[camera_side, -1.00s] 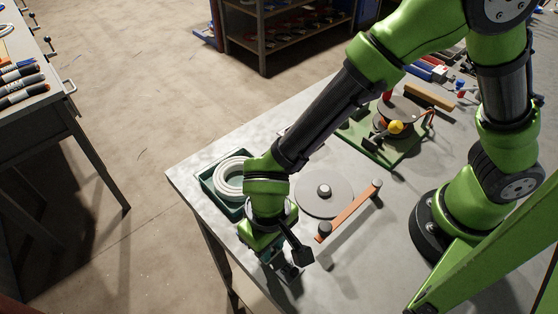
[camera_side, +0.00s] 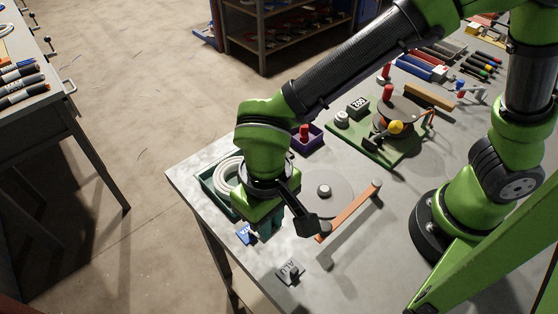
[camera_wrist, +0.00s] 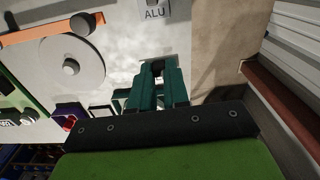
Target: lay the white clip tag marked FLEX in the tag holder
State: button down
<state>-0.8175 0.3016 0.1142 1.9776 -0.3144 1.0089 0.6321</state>
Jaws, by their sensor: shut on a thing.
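My gripper (camera_side: 267,229) hangs over the near-left part of the grey bench, fingers down. In the wrist view its teal fingers (camera_wrist: 156,80) are shut with a small dark piece (camera_wrist: 157,67) between the tips. Most of that piece is hidden, and no marking on it can be read. A grey tag marked ALU (camera_side: 290,271) with a dark knob lies on the bench; it also shows in the wrist view (camera_wrist: 157,13). A blue tag (camera_side: 245,234) shows just left of the fingers; I cannot tell whether they touch. I cannot make out FLEX lettering or the tag holder.
A green tray with white cable coils (camera_side: 227,178) stands behind my gripper. A grey disc (camera_side: 324,193) and an orange bar (camera_side: 350,210) lie to the right. A purple bin (camera_side: 314,137) and a green board (camera_side: 362,146) are farther back. The bench's left edge is close.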

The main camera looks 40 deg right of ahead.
jog(key=w+d+f, duration=0.1)
jog(key=w+d, duration=0.4)
jog(key=d, duration=0.1)
jog(key=w+d+f+m, duration=0.1)
jog(key=w+d+f, duration=0.1)
jog(key=w+d, duration=0.4)
jog(key=w+d+f+m, duration=0.1)
jog(key=w+d, duration=0.4)
jog(key=d, duration=0.1)
jog(key=shift+w+d+f, duration=0.1)
jog(key=shift+w+f, duration=0.05)
jog(key=shift+f, duration=0.1)
jog(key=shift+w+n, duration=0.3)
jog(key=shift+n, duration=0.3)
jog(key=shift+f, duration=1.2)
jog(key=shift+f, duration=0.1)
jog(key=shift+f, duration=0.5)
jog(key=c, duration=1)
grip_release()
jog(key=shift+c, duration=0.2)
